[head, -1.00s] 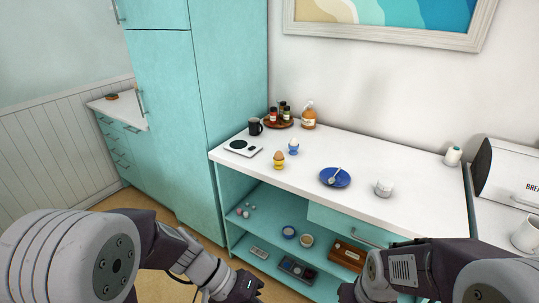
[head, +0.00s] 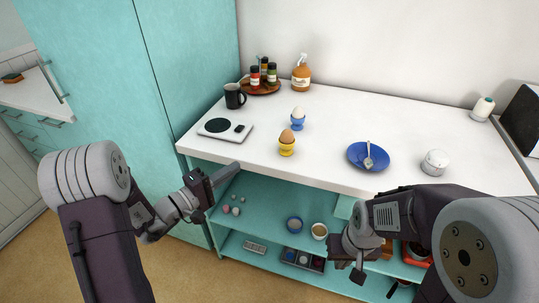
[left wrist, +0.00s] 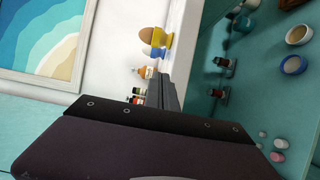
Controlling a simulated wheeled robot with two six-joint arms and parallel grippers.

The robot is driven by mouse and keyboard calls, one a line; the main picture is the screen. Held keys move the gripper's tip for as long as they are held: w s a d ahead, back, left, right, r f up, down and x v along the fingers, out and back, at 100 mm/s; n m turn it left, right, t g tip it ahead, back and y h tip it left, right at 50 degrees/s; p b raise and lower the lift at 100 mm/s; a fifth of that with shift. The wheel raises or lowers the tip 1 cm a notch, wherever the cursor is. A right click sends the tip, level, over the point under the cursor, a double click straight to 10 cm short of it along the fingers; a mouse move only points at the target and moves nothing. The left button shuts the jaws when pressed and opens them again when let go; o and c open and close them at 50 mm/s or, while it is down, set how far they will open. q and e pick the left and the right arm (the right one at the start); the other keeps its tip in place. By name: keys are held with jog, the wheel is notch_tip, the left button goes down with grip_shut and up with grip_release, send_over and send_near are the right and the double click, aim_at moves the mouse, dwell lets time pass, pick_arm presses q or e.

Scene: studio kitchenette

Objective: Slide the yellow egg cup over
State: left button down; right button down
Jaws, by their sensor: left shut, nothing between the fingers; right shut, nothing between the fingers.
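The yellow egg cup (head: 287,148) stands upright near the front edge of the white counter, with a brown egg (head: 286,136) in it. It also shows in the left wrist view (left wrist: 162,38), turned sideways. A blue egg cup (head: 297,124) with a pale egg stands just behind it. My left gripper (head: 226,171) is shut and empty, in front of the counter edge, to the left of the yellow egg cup and apart from it. My right gripper (head: 358,276) is shut and empty, low in front of the shelves at the right.
A white scale (head: 225,131) lies left of the egg cups, with a black mug (head: 234,97) behind it. A blue plate (head: 381,164) with a spoon and a white lidded jar (head: 434,162) stand to the right. The counter between yellow egg cup and plate is clear.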

aim_at(284, 152)
pick_arm(q)
jog(key=p+x, duration=0.1)
jog(key=x, duration=0.8)
jog(key=shift+w+d, duration=0.15)
jog(key=shift+w, duration=0.05)
jog(key=d, duration=0.3)
jog(key=shift+w+d, duration=0.25)
jog(key=shift+w, duration=0.1)
jog(key=shift+d, duration=0.4)
jog(key=shift+d+f, duration=0.15)
jog(key=shift+d, duration=0.05)
jog(key=d+b, duration=0.2)
jog(key=d, duration=0.1)
jog(key=shift+d, duration=0.3)
